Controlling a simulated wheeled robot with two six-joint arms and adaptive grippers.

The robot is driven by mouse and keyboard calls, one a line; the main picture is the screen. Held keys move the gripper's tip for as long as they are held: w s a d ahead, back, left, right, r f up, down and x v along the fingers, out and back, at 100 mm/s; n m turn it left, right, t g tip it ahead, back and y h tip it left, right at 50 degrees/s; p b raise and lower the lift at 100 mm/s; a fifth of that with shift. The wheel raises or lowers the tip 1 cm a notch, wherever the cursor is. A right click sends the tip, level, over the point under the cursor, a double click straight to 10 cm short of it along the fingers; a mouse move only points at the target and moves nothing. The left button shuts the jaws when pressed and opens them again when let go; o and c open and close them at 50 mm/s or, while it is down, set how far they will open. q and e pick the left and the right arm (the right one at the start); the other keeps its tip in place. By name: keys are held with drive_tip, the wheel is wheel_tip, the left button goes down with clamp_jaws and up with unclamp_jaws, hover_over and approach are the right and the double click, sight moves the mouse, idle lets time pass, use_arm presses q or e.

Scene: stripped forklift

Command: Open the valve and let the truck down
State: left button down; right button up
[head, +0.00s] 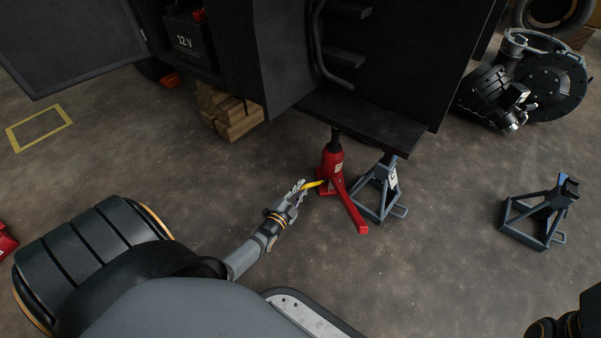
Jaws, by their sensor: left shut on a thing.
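The red bottle jack (331,168) stands upright on the floor under the dark truck body (390,60). Its ram reaches up to the truck's lower step. A red lever slopes from the jack down toward the front right. A small yellow valve handle (315,184) sticks out of the jack's left side, low down. My left gripper (302,187) is left of the jack and shut on the yellow handle; its fingers partly hide it. My right gripper is not in view.
A grey jack stand (375,200) is close to the jack's right, below the truck step. Another jack stand (540,212) stands at right. Wooden blocks (232,115) lie under the truck at left. A dark machine part (525,85) lies at top right. Floor in front is clear.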

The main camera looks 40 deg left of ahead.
use_arm(q)
drive_tip(key=shift+r+n+p, duration=0.15)
drive_tip(key=shift+n+p, duration=0.15)
drive_tip(key=shift+n, duration=0.1)
drive_tip(key=shift+n+g+y+p, duration=0.4)
drive_tip(key=shift+n+y+p, duration=0.55)
drive_tip(key=shift+n, duration=0.25)
drive_tip(key=shift+n+y+p, duration=0.3)
drive_tip(key=shift+n+y, duration=0.05)
drive_tip(key=shift+n, duration=0.05)
drive_tip(key=shift+f, duration=0.2)
drive_tip(key=c, duration=1.3)
unclamp_jaws()
drive_tip(key=shift+c, duration=0.2)
drive_tip(key=v, duration=0.7)
drive_tip(key=shift+s, duration=0.25)
